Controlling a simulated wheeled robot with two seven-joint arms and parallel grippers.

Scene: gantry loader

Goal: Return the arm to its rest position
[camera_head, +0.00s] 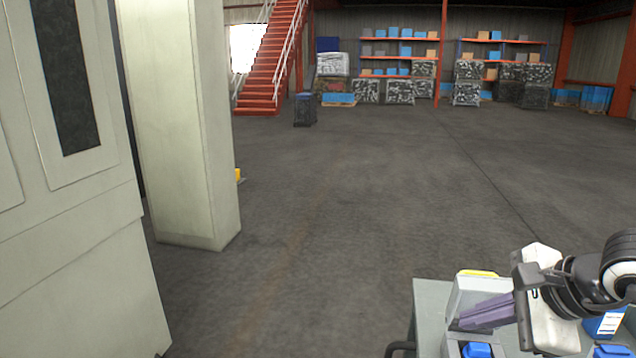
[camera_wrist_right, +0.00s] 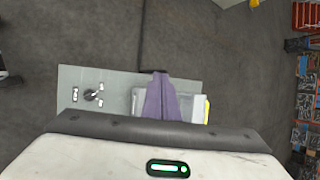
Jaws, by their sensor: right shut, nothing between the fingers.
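My right arm comes in from the right edge in the head view. Its gripper (camera_head: 466,321) has purple fingers that lie together with nothing between them, pointing left. It is over a grey cart top at the lower right. In the right wrist view the purple fingers (camera_wrist_right: 158,74) are also together and empty, above the grey surface. My left gripper is not in view.
The grey cart (camera_head: 428,300) carries a light grey box, a yellow item (camera_head: 478,273) and blue items (camera_head: 477,350). A pale machine cabinet (camera_head: 75,230) and column (camera_head: 190,130) stand at left. Open floor fills the middle; shelves and red stairs (camera_head: 270,60) are far back.

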